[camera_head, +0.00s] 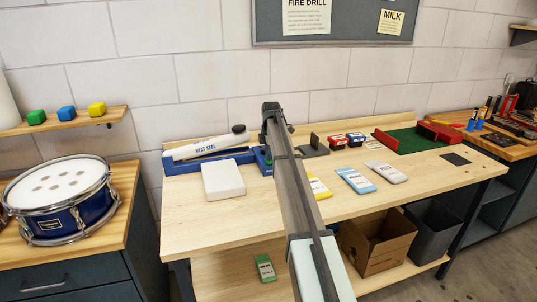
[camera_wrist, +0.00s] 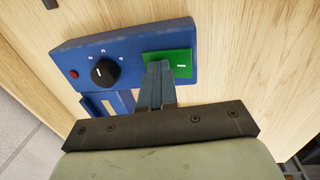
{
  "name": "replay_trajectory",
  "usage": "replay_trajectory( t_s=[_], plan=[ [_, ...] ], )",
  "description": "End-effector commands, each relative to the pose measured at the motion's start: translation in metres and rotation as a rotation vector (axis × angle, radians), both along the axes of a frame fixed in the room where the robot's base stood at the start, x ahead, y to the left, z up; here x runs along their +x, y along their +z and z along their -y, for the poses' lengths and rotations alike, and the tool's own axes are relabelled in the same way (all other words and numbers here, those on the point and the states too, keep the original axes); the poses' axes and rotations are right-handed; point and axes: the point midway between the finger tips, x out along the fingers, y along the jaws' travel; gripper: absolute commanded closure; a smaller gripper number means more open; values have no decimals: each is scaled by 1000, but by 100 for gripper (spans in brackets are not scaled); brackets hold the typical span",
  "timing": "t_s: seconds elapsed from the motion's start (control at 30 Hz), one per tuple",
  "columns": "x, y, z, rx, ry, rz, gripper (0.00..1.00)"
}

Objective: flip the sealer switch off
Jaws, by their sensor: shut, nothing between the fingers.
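The heat sealer (camera_head: 208,150) is blue with a white arm marked HEAT SEAL, on the bench at the back left. In the wrist view its blue control panel (camera_wrist: 122,62) carries a black dial (camera_wrist: 104,72), a small red round part (camera_wrist: 73,74) and a green rocker switch (camera_wrist: 180,58) with a white mark. My gripper (camera_wrist: 158,68) is shut and empty. Its fingertips are at the lower left edge of the green switch and hide part of it; I cannot tell whether they touch.
A white block (camera_head: 223,180) lies in front of the sealer. Yellow, blue and grey packets (camera_head: 356,181) lie right of my arm. Red and black boxes (camera_head: 338,141) and a green mat (camera_head: 408,140) are farther right. A drum (camera_head: 62,195) stands on the left cabinet.

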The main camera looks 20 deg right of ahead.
Motion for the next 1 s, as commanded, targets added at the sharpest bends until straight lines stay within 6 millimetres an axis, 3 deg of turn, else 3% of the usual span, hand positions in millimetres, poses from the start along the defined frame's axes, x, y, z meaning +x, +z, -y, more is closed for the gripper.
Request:
replay_trajectory(
  t_s=[0.63, 0.77, 1.0],
  plan=[
    [-6, 8, 0, 0, 0, 2, 100],
    [-4, 22, 0, 0, 0, 3, 100],
    [2, 68, 0, -1, 1, 3, 100]
  ],
)
